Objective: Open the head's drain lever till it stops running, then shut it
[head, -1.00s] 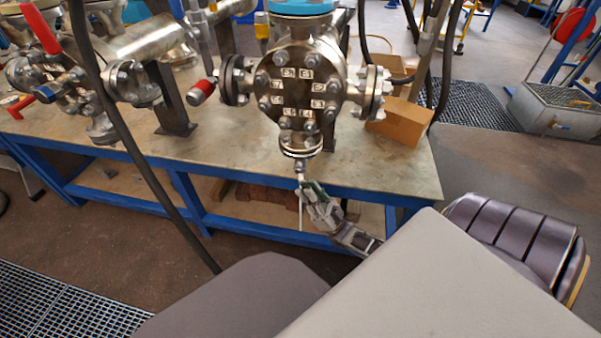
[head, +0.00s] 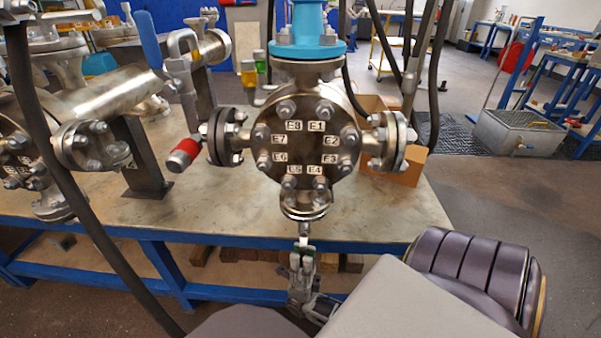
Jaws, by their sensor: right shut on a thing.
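The round steel head (head: 306,150) with a bolted, labelled cover stands upright above the bench, a blue fitting (head: 302,22) on top. Its drain (head: 304,228) is a short, narrow piece under the bottom flange, at the bench's front edge. My right gripper (head: 303,252) reaches up from below, its fingers closed at the drain. They are shut on the drain lever, which is mostly hidden behind them. No running liquid shows below the drain, though the gripper covers much of that spot. My left gripper is out of view.
The steel bench (head: 400,215) has a blue frame. More flanged pipework (head: 110,80) stands at left, and a red-capped part (head: 183,153) sticks out left of the head. A cardboard box (head: 405,168) is behind right. A dark hose (head: 60,170) crosses the left foreground.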

